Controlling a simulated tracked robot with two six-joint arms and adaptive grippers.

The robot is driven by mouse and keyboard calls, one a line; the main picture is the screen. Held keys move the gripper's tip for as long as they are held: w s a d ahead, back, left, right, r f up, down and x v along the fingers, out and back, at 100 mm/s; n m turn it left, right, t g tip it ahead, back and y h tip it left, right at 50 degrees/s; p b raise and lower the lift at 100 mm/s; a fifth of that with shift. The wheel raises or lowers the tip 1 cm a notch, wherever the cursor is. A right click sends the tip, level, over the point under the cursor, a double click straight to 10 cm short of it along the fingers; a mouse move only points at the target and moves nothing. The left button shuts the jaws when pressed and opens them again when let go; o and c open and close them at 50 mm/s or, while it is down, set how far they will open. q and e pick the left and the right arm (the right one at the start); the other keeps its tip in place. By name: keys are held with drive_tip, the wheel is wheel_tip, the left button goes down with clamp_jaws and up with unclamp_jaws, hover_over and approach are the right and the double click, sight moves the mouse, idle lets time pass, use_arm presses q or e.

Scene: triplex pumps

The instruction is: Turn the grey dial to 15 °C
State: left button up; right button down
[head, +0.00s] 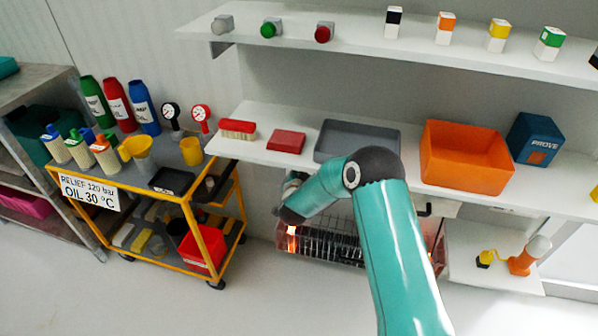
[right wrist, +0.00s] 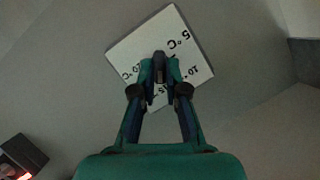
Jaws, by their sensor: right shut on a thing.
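In the right wrist view a white square plate (right wrist: 139,48) bears black temperature marks. "5 °C" shows at its upper right and a "10" at its right; other marks at its left and lower edge are partly covered by my fingers. The dark grey dial (right wrist: 160,62) sits at the plate's middle, between my fingertips. My right gripper (right wrist: 160,72) is shut on it. Which mark the dial points to cannot be told. In the head view my right arm reaches left below the shelf; the dial and plate are not recognisable there. My left gripper is not in view.
A glowing heater (head: 327,243) stands behind my right arm. The lower shelf (head: 262,152) above holds a grey tray (head: 345,130) and an orange bin (head: 465,157). A yellow trolley (head: 185,213) with bottles and a sign reading "OIL 30 °C" (head: 88,192) stands left. The front floor is clear.

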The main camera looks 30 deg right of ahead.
idle(0.3)
drive_tip(key=c, duration=1.2)
unclamp_jaws()
drive_tip(key=v, duration=1.2)
drive_tip(key=shift+w, duration=0.1)
